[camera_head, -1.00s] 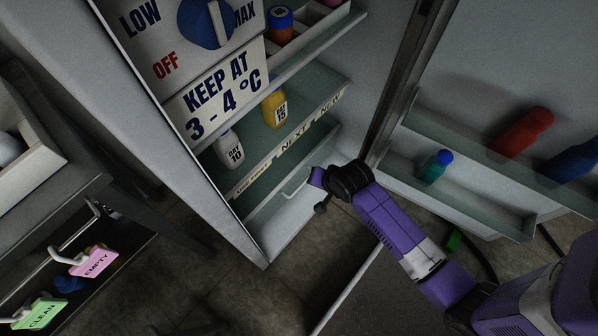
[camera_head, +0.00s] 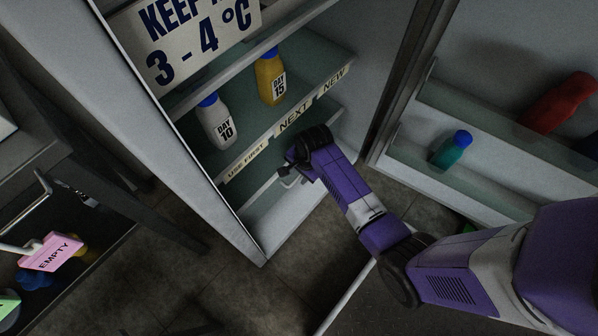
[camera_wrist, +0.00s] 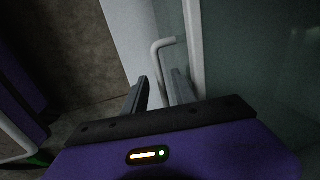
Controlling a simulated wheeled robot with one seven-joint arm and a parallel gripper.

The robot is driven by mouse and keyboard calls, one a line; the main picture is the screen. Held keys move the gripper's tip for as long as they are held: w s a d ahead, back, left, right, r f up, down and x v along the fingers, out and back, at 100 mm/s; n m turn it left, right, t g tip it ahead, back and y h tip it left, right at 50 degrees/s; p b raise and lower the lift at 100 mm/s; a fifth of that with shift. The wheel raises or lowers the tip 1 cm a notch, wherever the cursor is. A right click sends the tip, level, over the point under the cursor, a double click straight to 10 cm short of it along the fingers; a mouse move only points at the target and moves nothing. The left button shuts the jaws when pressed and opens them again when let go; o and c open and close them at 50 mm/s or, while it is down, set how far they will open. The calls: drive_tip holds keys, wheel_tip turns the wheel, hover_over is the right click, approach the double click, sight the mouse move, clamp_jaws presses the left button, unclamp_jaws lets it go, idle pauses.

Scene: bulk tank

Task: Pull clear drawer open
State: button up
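The clear drawer (camera_head: 258,201) is a greenish see-through front low in the open fridge, below the labelled shelf. Its pale bar handle (camera_head: 289,183) shows just under my gripper (camera_head: 285,172), which partly hides the drawer. In the wrist view the bent handle (camera_wrist: 156,62) runs down between the two dark fingers of my gripper (camera_wrist: 160,76). The fingers are apart, one on each side of the bar. I cannot tell whether either finger touches it. The drawer looks closed.
A white DAY 10 bottle (camera_head: 216,122) and a yellow DAY 15 bottle (camera_head: 270,78) stand on the shelf above. The open fridge door (camera_head: 475,125) at right holds a teal bottle (camera_head: 450,150). A dark bench (camera_head: 75,190) stands left. Floor (camera_head: 200,290) shows in front.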

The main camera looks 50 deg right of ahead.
drive_tip(key=shift+w+f, duration=0.1)
drive_tip(key=shift+f, duration=0.3)
clamp_jaws()
idle(1.2)
